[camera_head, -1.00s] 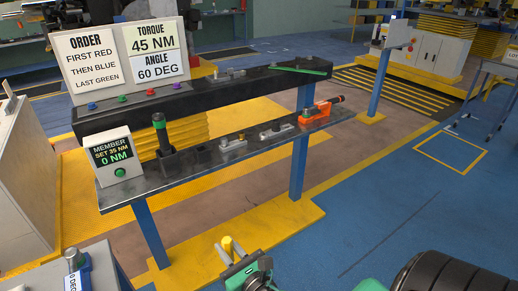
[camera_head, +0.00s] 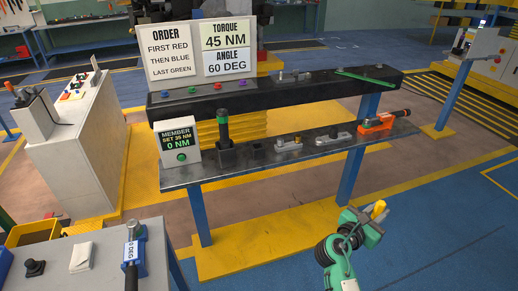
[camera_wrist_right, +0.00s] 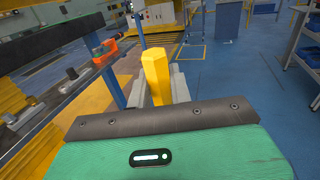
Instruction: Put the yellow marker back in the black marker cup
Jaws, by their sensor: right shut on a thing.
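My right gripper (camera_head: 372,216) is shut on the yellow marker (camera_head: 379,208), in the air in front of the bench. In the right wrist view the yellow marker (camera_wrist_right: 155,72) stands up between the grey fingers of the right gripper (camera_wrist_right: 158,92). I cannot surely make out the black marker cup. A small dark holder (camera_head: 257,148) on the bench's lower shelf and a small black object (camera_head: 35,267) on the near left table are both too small to identify. My left gripper is not in view.
The bench's lower shelf (camera_head: 205,175) carries a 0 NM display (camera_head: 178,143), a green-banded tool (camera_head: 223,124), metal parts and an orange tool (camera_head: 385,121). A grey table (camera_head: 75,280) at the near left holds a tool with a blue label (camera_head: 134,255). Blue floor (camera_head: 450,230) is open at right.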

